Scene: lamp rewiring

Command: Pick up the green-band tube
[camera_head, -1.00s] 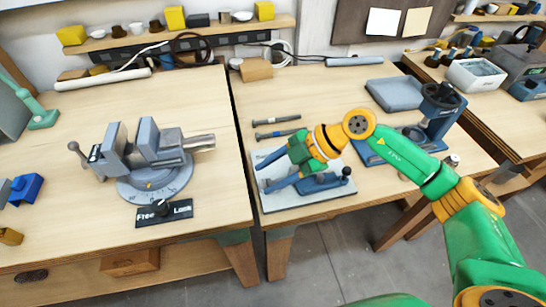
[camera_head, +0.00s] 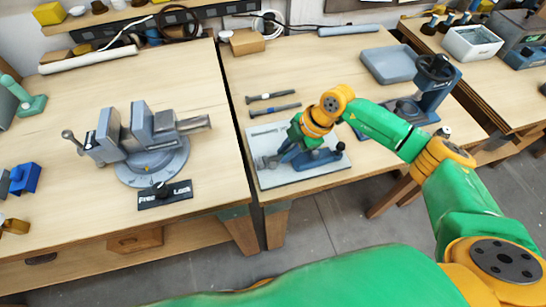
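I cannot make out a green band on any tube. A plain grey tube (camera_head: 348,30) lies at the back of the middle table, and a long white tube (camera_head: 88,59) lies at the back of the left table. Two dark rod-like pieces (camera_head: 274,107) lie left of centre on the middle table. My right gripper (camera_head: 280,153) points down and left over a pale plate (camera_head: 270,179), beside a blue lever tool (camera_head: 318,159). Its fingers are small and partly hidden by its own wrist, so their opening is unclear. My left gripper is out of view.
A grey vise (camera_head: 150,140) with a Free/Lock plate (camera_head: 165,195) stands on the left table. A gap separates the two tables. The left table's back half is mostly clear.

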